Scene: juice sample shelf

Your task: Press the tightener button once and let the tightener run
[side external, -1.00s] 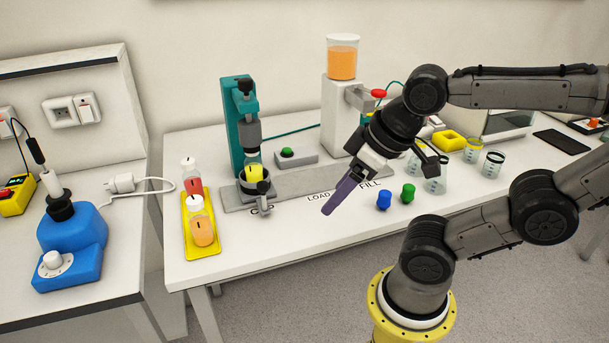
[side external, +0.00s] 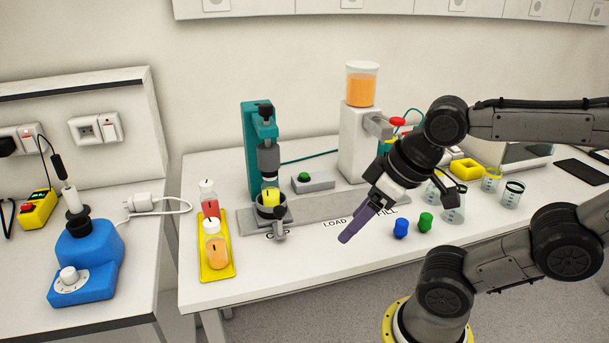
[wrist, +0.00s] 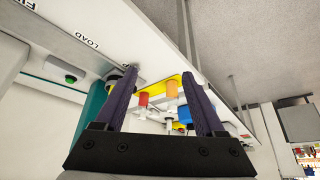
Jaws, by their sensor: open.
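The tightener is a teal stand (side external: 258,140) with a grey head, at the back of the bench in the side view. Beneath the head, a yellow item (side external: 270,197) sits in a dark round holder at the CAP mark. The green tightener button (side external: 304,177) is on a grey box (side external: 314,184) right of the stand; it also shows at left in the wrist view (wrist: 70,79). My gripper (side external: 348,236) has purple fingers and hangs above the front of the bench near LOAD, apart from the button. In the wrist view its fingers (wrist: 157,80) are spread and empty.
A yellow tray (side external: 215,270) with two bottles stands left of the tightener. A juice dispenser (side external: 358,140) stands behind my gripper. Blue (side external: 401,228) and green (side external: 425,222) caps and several glass beakers are to the right. The front bench edge is clear.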

